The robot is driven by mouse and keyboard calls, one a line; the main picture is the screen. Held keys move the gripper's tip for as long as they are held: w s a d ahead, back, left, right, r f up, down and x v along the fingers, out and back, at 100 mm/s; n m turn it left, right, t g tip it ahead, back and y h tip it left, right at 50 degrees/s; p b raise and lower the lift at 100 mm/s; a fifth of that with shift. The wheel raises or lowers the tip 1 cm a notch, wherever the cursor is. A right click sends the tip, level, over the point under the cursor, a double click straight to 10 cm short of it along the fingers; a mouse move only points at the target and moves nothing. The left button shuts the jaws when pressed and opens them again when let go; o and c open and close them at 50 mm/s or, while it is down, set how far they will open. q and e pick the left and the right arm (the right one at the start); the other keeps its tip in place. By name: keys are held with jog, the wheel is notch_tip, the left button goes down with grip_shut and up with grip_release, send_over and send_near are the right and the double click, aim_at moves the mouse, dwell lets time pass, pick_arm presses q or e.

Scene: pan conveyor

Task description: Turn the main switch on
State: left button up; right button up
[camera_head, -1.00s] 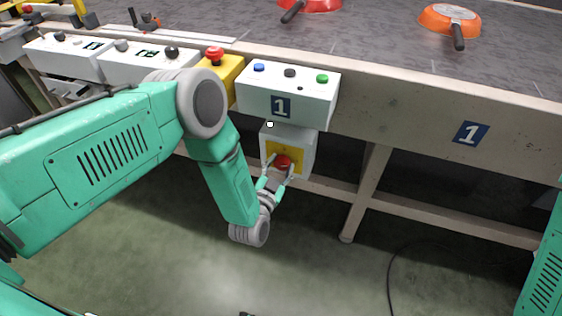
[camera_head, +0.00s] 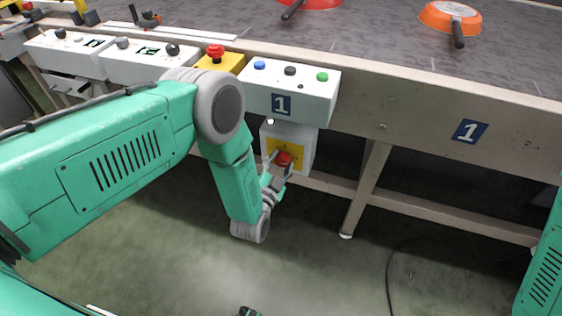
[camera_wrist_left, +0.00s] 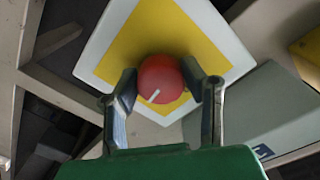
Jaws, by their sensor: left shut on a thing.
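The main switch is a red rotary knob (camera_head: 284,159) on a yellow plate (camera_head: 272,149) on the front of a white box (camera_head: 300,136) below the conveyor edge. My left gripper (camera_head: 277,164) is at the knob, with one finger on each side of it. It is shut on the knob. In the left wrist view the red knob (camera_wrist_left: 160,79) sits between the two fingertips (camera_wrist_left: 168,84), and its white mark slants. The yellow plate (camera_wrist_left: 195,38) looks tilted there.
A white button box (camera_head: 310,92) with blue, black and green buttons is just above the switch box. A yellow box with a red emergency button (camera_head: 215,53) is to its left. A table leg (camera_head: 366,190) stands to the right.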

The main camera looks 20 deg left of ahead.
pick_arm(q)
jog(key=o, duration=1.1)
jog(key=shift+s+f, duration=0.2)
jog(key=shift+f, duration=0.15)
jog(key=shift+o, duration=0.2)
jog(key=shift+w+r, duration=0.1)
jog(key=shift+r, duration=0.1)
jog(key=s, duration=1.2)
jog(key=shift+a, duration=0.25)
jog(key=shift+r, duration=0.1)
